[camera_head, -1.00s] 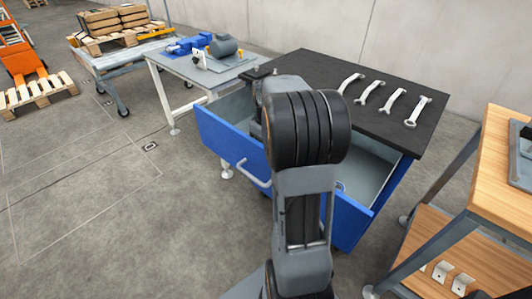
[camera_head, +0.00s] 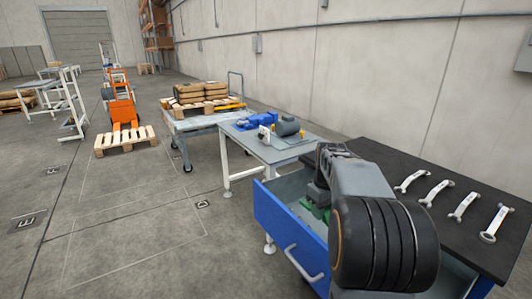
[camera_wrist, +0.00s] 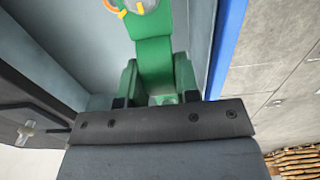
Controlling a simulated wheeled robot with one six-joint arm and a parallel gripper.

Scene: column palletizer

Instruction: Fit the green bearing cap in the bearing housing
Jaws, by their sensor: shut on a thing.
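The green bearing cap (camera_wrist: 153,60) is in the wrist view, straight ahead of my gripper (camera_wrist: 155,101). My arm hides most of the cap there. I cannot tell whether the cap touches the drawer floor. I cannot make out the bearing housing with certainty.
A grey table (camera_head: 262,150) behind the drawer carries blue parts and a grey motor-like body (camera_head: 286,126). Several wrenches lie on the black bench top (camera_head: 440,215) at right. Drawer walls stand close around my gripper. The floor at left is open.

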